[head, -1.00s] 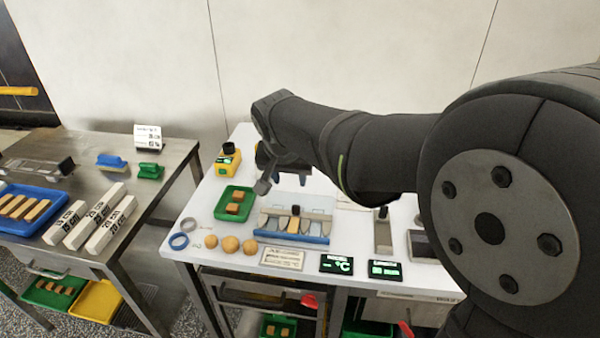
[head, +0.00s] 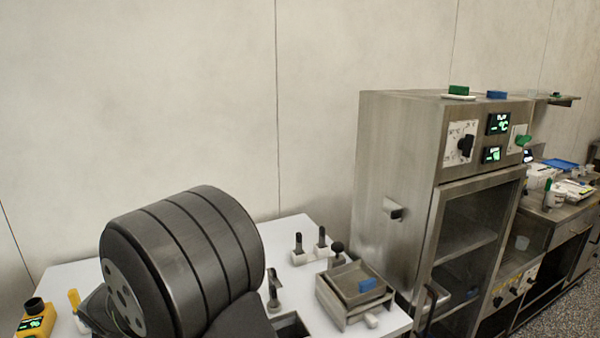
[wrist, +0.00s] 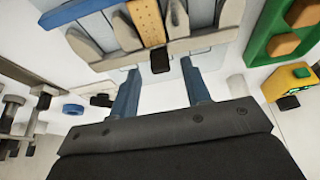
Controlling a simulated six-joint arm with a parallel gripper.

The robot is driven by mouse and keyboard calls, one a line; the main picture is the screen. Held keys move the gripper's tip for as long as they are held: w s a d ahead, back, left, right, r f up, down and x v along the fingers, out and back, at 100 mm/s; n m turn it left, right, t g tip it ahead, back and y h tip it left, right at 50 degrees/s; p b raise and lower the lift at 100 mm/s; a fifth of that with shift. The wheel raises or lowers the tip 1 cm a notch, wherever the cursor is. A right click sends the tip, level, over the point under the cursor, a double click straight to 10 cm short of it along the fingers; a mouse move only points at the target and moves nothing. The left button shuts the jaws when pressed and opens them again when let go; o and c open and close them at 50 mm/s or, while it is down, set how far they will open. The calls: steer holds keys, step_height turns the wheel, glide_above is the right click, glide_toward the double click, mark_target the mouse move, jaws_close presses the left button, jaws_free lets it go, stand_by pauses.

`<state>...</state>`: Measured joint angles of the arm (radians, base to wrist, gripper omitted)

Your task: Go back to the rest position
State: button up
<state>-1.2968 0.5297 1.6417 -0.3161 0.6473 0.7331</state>
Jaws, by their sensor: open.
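My gripper (wrist: 162,96) shows in the wrist view with its two blue-grey fingers apart and nothing between them. Beyond the fingertips is a rack (wrist: 205,42) with several pale pointed pieces and one orange-tan piece (wrist: 148,22) in its slots. I cannot tell how far the fingers are from the rack; a small gap shows. In the head view only a large dark part of my arm shows at the lower left, and the gripper is out of that view.
In the wrist view a green tray (wrist: 259,46) with brown blocks and a yellow device (wrist: 290,84) lie at right. In the head view a steel cabinet (head: 400,150) stands right of the white table (head: 285,232), with a square metal box (head: 343,290) near it.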

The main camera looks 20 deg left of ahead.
steer(key=shift+x, duration=1.05)
steer(key=shift+r, duration=0.1)
steer(key=v, duration=1.7)
steer(key=x, duration=1.7)
steer(key=w+a, duration=0.5)
steer(key=shift+w+a, duration=0.25)
step_height(320, 180, up, 16)
steer(key=s+d+g+h, duration=0.1)
steer(key=s+d, duration=0.1)
steer(key=shift+h, duration=0.4)
steer(key=shift+s, duration=0.1)
